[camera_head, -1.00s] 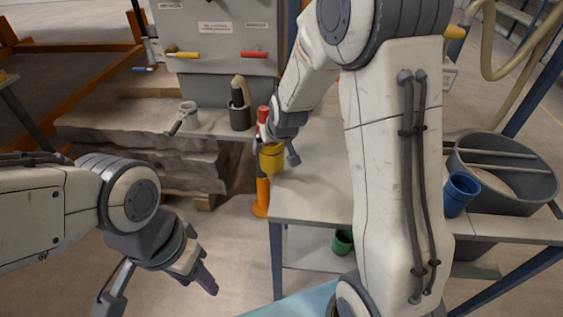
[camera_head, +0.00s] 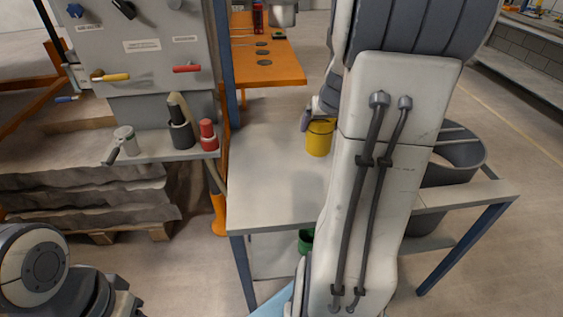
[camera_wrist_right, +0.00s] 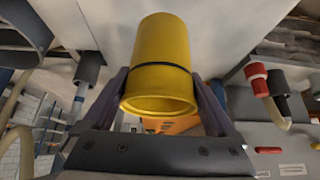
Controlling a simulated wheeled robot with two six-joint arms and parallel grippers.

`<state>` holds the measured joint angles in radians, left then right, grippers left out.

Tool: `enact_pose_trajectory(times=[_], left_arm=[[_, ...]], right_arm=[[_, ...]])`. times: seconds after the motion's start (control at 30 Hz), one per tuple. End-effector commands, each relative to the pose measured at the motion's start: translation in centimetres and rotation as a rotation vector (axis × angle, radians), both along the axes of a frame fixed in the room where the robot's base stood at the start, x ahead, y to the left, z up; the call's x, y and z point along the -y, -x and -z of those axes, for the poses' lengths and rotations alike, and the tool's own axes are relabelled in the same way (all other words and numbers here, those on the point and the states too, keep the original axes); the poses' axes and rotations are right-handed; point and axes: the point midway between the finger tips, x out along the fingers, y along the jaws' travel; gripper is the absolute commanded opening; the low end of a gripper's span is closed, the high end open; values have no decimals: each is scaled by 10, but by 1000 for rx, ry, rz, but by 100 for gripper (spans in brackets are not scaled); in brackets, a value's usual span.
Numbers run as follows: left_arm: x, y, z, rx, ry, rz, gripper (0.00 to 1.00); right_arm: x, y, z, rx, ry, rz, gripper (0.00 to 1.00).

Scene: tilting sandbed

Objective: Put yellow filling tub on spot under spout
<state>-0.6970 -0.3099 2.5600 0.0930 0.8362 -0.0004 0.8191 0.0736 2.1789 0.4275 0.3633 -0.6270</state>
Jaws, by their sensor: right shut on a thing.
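The yellow tub (camera_head: 319,138) is over the back part of the grey table, partly hidden by my right arm. I cannot tell whether it touches the tabletop. My right gripper (camera_head: 312,117) is at the tub. In the right wrist view the gripper's two fingers (camera_wrist_right: 160,92) press on both sides of the tub (camera_wrist_right: 160,50), whose open rim faces the camera. A grey metal cylinder (camera_head: 283,14), perhaps the spout, hangs over an orange bench with several dark round spots (camera_head: 264,50). My left gripper (camera_head: 120,298) is at the lower left, mostly cut off.
The grey table (camera_head: 265,185) is bare at its left. A grey control cabinet (camera_head: 140,50) and a shelf with red and dark holders (camera_head: 181,135) stand left of it. A large grey bin (camera_head: 460,170) is at right. A green cup (camera_head: 305,240) is below the tabletop.

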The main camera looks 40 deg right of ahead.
Motion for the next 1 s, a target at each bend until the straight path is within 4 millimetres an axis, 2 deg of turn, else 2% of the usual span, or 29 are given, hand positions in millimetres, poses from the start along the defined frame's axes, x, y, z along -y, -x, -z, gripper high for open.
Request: enact_pose_trajectory(times=[0.4,0.6,0.77,1.0], left_arm=[[0,0,-46,0,0,0,50],[0,0,-55,0,0,0,50],[0,0,-48,0,0,0,50],[0,0,-16,0,0,0,50]], right_arm=[[-37,-79,47,-7,-5,-9,36],[-45,-101,64,-3,-1,-4,36],[-46,-104,73,-1,0,-2,36],[-46,-103,105,-1,-1,-1,36]])
